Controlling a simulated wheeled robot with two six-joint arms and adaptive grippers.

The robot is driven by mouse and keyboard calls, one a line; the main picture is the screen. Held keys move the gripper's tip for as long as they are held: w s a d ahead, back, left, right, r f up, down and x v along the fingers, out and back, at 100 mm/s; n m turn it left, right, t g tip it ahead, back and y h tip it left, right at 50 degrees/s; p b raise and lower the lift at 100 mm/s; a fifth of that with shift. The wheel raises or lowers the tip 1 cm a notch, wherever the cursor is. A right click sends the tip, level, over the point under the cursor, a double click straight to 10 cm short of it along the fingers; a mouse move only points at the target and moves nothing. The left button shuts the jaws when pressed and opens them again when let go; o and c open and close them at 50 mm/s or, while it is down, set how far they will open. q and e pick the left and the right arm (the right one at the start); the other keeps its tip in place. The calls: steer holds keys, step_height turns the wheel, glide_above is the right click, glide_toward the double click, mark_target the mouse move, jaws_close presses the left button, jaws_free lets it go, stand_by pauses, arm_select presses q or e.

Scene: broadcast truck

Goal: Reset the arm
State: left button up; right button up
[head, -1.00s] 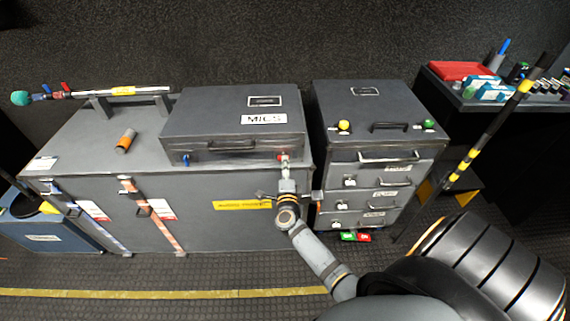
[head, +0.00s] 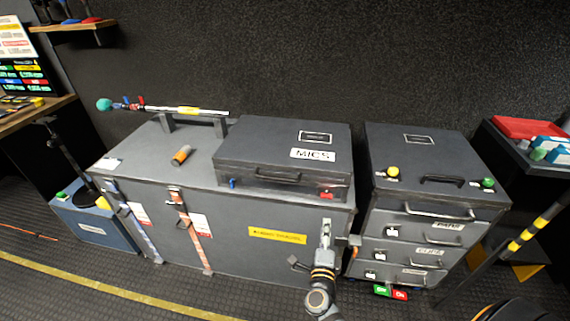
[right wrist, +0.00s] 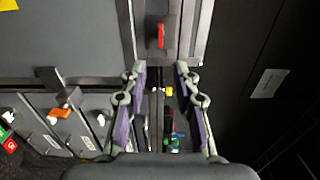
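My right gripper (head: 326,228) is in front of the large grey trunk, below the red latch (head: 327,196) of the MICS case (head: 265,155). In the right wrist view its two fingers (right wrist: 160,70) are apart with nothing held between them. The red latch (right wrist: 160,36) shows just beyond the fingertips, with a gap. The MICS case is shut and lies on the trunk (head: 150,148). My left gripper is not in view.
A grey drawer unit (head: 435,155) with a yellow and a green knob stands to the right. A boom pole with a teal tip (head: 104,105) lies at the trunk's back. A blue box (head: 92,225) sits at left. The dark floor in front is mostly clear.

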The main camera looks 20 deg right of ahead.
steer(key=s+a+f+n+g+y+p, duration=0.1)
steer(key=s+a+f+n+g+y, duration=0.2)
steer(key=f+n, duration=0.75)
steer(key=s+a+f+n+g+y, duration=0.1)
steer(key=s+a+f+n+y, duration=0.4)
steer(key=f, duration=1)
steer(key=s+d+f+n+g, duration=0.2)
steer(key=s+f, duration=0.3)
steer(key=s, duration=0.5)
steer(key=s+d+f+n+g, duration=0.1)
steer(key=s+f+n+g, duration=0.3)
steer(key=s, duration=0.6)
steer(key=s+d+f+n+g, duration=0.2)
steer(key=s+f+n+g, duration=0.1)
steer(key=s+f, duration=0.4)
steer(key=s+g, duration=0.1)
steer(key=s, duration=0.2)
steer(key=shift+d+y+p, duration=0.35)
steer(key=shift+y+p, duration=0.05)
